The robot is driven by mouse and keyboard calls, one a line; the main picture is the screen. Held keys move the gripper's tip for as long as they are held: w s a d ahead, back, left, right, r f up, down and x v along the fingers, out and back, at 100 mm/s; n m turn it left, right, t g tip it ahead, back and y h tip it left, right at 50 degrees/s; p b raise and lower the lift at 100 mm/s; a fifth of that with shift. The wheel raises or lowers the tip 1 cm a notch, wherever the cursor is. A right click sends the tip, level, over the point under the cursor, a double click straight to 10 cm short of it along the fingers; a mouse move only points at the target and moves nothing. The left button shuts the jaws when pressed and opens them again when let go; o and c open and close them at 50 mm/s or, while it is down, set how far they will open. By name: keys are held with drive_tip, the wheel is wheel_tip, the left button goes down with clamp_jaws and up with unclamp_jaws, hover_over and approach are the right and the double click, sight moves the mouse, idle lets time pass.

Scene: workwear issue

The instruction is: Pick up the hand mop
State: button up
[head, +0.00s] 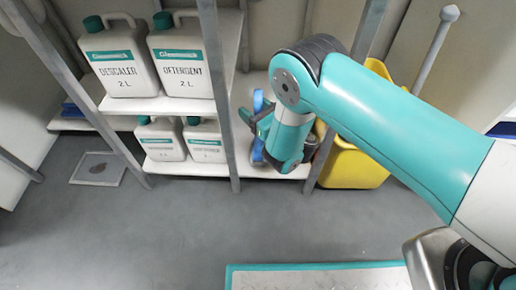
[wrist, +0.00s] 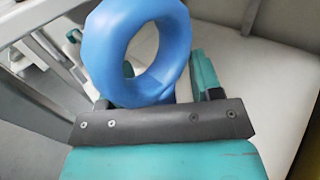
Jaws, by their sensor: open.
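A blue ring-shaped thing (wrist: 172,62) stands upright large in the wrist view, at the mouth of my gripper (wrist: 168,82). Its lower edge overlaps the dark bar of my gripper, and a teal finger part shows through its hole. In the head view the blue thing (head: 258,101) is a narrow strip, partly hidden by my gripper (head: 256,124), at the right end of the lower shelf. I take it for the hand mop, but its lower part is hidden. My gripper is open; whether it touches the ring I cannot tell.
White jugs (head: 118,62) stand on the upper shelf (head: 155,105), with smaller ones (head: 160,139) below. A grey post (head: 219,90) is just left of my gripper. A yellow bucket (head: 352,168) with a long pale handle (head: 434,50) nearby stands right.

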drive_tip(key=c, duration=1)
drive_tip(key=shift+r, duration=0.15)
